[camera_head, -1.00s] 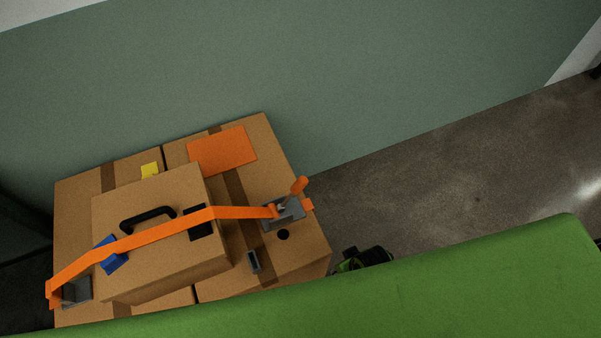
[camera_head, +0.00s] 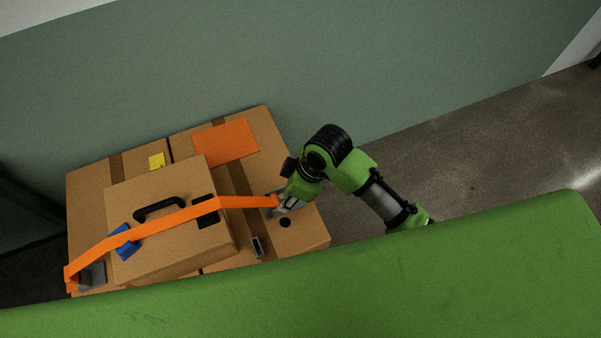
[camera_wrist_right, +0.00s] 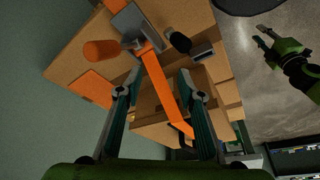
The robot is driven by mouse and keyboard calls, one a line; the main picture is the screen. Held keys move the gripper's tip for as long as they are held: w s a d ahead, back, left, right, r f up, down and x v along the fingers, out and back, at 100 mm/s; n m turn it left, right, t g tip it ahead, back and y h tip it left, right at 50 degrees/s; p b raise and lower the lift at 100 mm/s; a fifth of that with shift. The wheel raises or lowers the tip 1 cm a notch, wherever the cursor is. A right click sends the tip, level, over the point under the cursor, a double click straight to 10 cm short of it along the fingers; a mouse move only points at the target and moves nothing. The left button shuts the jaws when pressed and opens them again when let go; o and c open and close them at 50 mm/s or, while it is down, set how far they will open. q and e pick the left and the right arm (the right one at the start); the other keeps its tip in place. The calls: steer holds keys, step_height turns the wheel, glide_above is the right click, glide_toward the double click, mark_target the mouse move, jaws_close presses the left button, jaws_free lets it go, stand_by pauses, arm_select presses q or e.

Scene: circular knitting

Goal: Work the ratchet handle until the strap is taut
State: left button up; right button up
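In the head view the orange strap (camera_head: 170,220) runs from a grey bracket (camera_head: 92,276) at the left, over a small box, to the grey ratchet (camera_head: 283,203) at the right. My right gripper (camera_head: 289,201) is at the ratchet there, mostly hidden by its own wrist, which also hides the handle. In the right wrist view my right gripper (camera_wrist_right: 159,70) is open, with the strap (camera_wrist_right: 160,84) visible between its fingers. The ratchet (camera_wrist_right: 132,22) and its orange handle grip (camera_wrist_right: 102,50) lie beyond the fingertips, apparently untouched. My left gripper (camera_wrist_right: 264,36) shows there too, fingers apart, away from the boxes.
The small cardboard box (camera_head: 170,251) with a black handle (camera_head: 160,208) sits on larger boxes (camera_head: 313,236). A blue piece (camera_head: 125,241) lies under the strap. An orange sheet (camera_head: 225,142) and yellow note (camera_head: 157,161) lie behind. A wall (camera_head: 200,60) stands close at the back.

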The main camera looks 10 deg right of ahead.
steer(key=w+d+r+n+g+h+p, duration=0.1)
steer(key=w+d+r+n+g+h, duration=0.15)
steer(key=w+d+r+n, duration=0.4)
steer(key=shift+n+t+h, duration=0.35)
steer(key=shift+n+t, duration=0.1)
steer(key=shift+n, duration=0.1)
steer(key=f, duration=0.3)
steer(key=a+f+p, duration=0.1)
steer(key=f, duration=0.3)
steer(key=a+f+p, duration=0.1)
steer(key=f, duration=0.3)
steer(key=shift+w+f, duration=0.25)
steer(key=shift+w, duration=0.1)
jaws_close()
